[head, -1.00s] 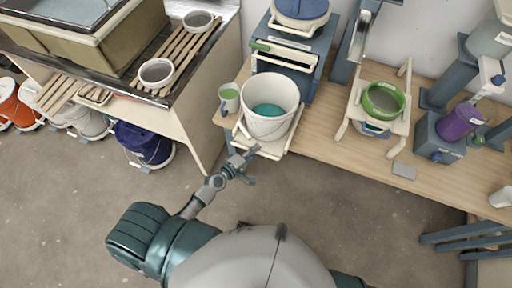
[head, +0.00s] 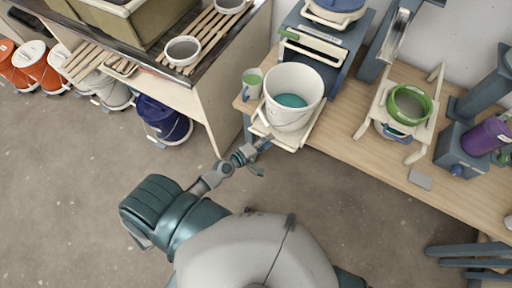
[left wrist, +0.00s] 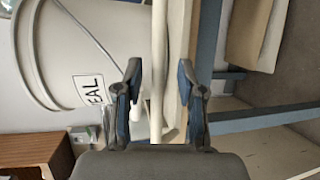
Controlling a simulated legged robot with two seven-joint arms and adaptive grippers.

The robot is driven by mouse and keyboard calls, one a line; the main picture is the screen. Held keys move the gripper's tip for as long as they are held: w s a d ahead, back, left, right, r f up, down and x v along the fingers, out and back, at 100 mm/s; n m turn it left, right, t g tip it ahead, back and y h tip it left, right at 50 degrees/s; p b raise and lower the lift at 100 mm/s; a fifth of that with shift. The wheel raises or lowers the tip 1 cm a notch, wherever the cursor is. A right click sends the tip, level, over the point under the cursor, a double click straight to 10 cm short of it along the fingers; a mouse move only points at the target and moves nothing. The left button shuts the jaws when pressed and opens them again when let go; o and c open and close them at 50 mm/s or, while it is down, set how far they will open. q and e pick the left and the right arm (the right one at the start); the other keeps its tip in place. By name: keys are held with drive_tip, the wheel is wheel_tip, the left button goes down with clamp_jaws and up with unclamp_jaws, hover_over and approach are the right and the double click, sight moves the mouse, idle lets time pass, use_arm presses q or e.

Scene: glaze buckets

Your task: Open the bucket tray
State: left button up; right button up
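The bucket tray (head: 293,141) is a cream slatted stand at the front edge of the wooden bench. A white bucket (head: 292,112) with teal glaze inside sits on it. My left gripper (head: 264,143) is at the tray's front left, below the bucket. In the left wrist view my left gripper (left wrist: 160,85) is open, with a cream rail of the tray (left wrist: 158,45) between its fingers and a visible gap on the left. The labelled bucket (left wrist: 85,50) is to the left there. Contact with the rail cannot be told. My right gripper is not in view.
A green cup (head: 252,80) stands beside the bucket, and a blue-grey machine (head: 322,52) stands behind it. A sink cabinet (head: 228,95) is at left. The floor in front is clear.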

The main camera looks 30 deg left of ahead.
use_arm(q)
drive_tip(key=v, duration=1)
drive_tip(key=shift+a+f, duration=0.1)
drive_tip(key=shift+f, duration=0.1)
drive_tip(key=s+a+f+m+g+y, duration=0.2)
drive_tip(key=a+f+m, duration=0.1)
drive_tip(key=f, duration=0.6)
drive_tip(key=s+a+f+m+g+y, duration=0.1)
drive_tip(key=s+a+f+m, duration=0.15)
drive_tip(key=f, duration=0.75)
drive_tip(key=s+a+f+m+g+y, duration=0.2)
drive_tip(key=a+f+m, duration=0.1)
drive_tip(key=f, duration=0.6)
drive_tip(key=s+d+f+m+g, duration=0.3)
drive_tip(key=s+f, duration=0.5)
drive_tip(key=s, duration=0.4)
drive_tip(key=s+d+f+m+g+y, duration=0.1)
drive_tip(key=s+d+f+m+g, duration=0.2)
drive_tip(key=s+f, duration=0.6)
drive_tip(key=s+m+g, duration=0.2)
drive_tip(key=s, duration=0.1)
drive_tip(key=shift+s+g+y, duration=0.3)
